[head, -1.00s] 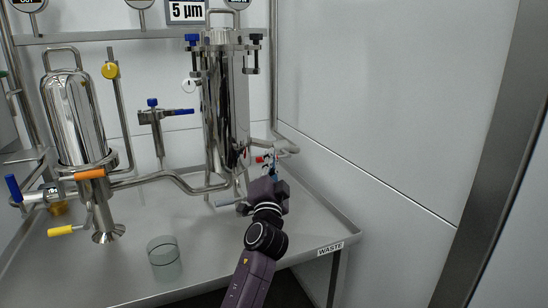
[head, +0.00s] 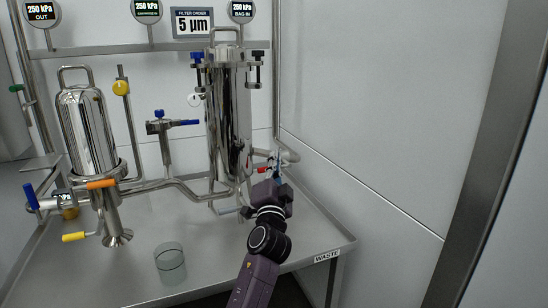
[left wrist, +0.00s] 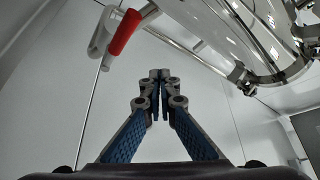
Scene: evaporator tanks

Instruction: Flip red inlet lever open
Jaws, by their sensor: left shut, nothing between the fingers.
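The red inlet lever (head: 261,169) shows in the head view as a small red handle on the pipe low at the right of the tall steel filter housing (head: 228,115). In the left wrist view the red lever (left wrist: 124,32) hangs at a slant from a pipe, above and left of the fingertips. My left gripper (head: 277,168) is beside the lever in the head view, partly covering the pipework there. In the left wrist view its blue-padded fingers (left wrist: 160,76) meet at the tips, shut and empty, with a visible gap to the lever. My right gripper is in neither view.
A second steel vessel (head: 87,130) with orange and yellow handles stands at left. A clear glass beaker (head: 170,266) stands on the steel table (head: 210,276). A blue-handled valve (head: 160,127) is between the vessels. A wall closes the right side.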

